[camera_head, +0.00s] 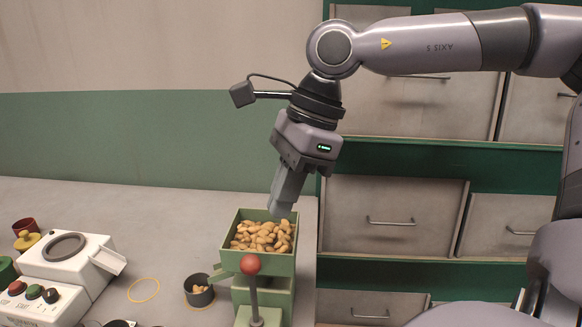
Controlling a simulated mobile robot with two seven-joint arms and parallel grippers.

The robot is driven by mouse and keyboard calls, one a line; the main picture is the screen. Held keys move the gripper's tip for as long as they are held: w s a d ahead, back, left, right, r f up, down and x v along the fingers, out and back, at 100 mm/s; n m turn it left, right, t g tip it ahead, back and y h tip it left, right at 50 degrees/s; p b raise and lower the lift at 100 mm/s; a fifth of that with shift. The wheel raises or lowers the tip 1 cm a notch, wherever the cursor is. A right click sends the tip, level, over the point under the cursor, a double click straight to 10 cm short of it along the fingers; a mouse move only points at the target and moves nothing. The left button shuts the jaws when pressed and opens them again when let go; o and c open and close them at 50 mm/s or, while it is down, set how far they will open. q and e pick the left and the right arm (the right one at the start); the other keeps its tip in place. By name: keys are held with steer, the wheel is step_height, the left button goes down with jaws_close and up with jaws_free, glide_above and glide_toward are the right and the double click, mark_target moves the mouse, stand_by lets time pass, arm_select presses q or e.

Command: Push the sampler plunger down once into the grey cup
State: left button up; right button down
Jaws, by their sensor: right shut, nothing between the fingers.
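The sampler plunger (250,265) has a red ball knob on an upright grey rod, at the front of the green hopper (292,257). The hopper is filled with tan nuts (265,236). The dark grey cup (200,300) stands on the counter just left of the hopper, with a few nuts in it, by a small green spout (221,275). My right gripper (280,212) points down with its fingers shut and empty. In the picture its tips are at the hopper's back rim, above and right of the red knob; the exact height is unclear. My left gripper is out of view.
A white machine (70,262) with buttons and a side chute stands at the left. A yellow ring (143,290) lies on the counter between it and the cup. Small red and yellow containers (26,238) stand at the far left. Drawers (392,215) fill the right background.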

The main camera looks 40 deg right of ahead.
steer(key=v, duration=0.3)
steer(key=shift+d+r, duration=0.15)
steer(key=shift+r, duration=0.25)
stand_by(0.9)
